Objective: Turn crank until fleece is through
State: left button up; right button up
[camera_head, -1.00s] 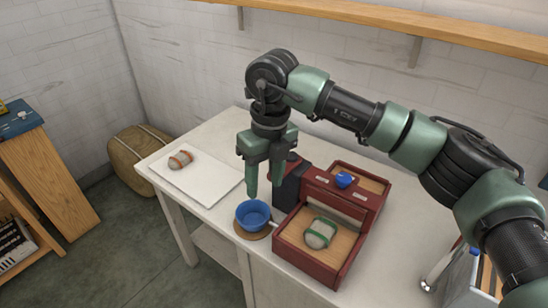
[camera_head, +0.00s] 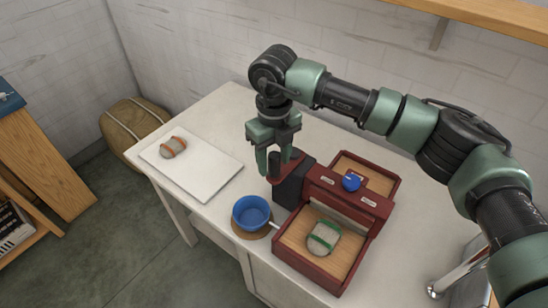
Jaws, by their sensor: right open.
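The dark red machine (camera_head: 318,192) stands on the white table, with a black housing (camera_head: 291,190) on its left side. A dark red upright piece, perhaps the crank grip (camera_head: 274,164), shows by the housing. My right gripper (camera_head: 273,170) points down with open fingers around or in front of this piece; contact cannot be told. A grey fleece bundle with green bands (camera_head: 323,238) lies in the machine's front wooden tray (camera_head: 295,236). The rear tray (camera_head: 365,170) shows no fleece. My left gripper is out of view.
A blue bowl (camera_head: 252,212) stands on a round brown mat left of the machine. A grey bundle with orange bands (camera_head: 173,147) lies on a white board (camera_head: 208,172). A wooden shelf (camera_head: 490,18) runs along the wall.

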jog(key=shift+w+f, duration=0.1)
jog(key=shift+f, duration=0.8)
grip_shut()
jog(key=shift+r, duration=0.1)
dwell(0.7)
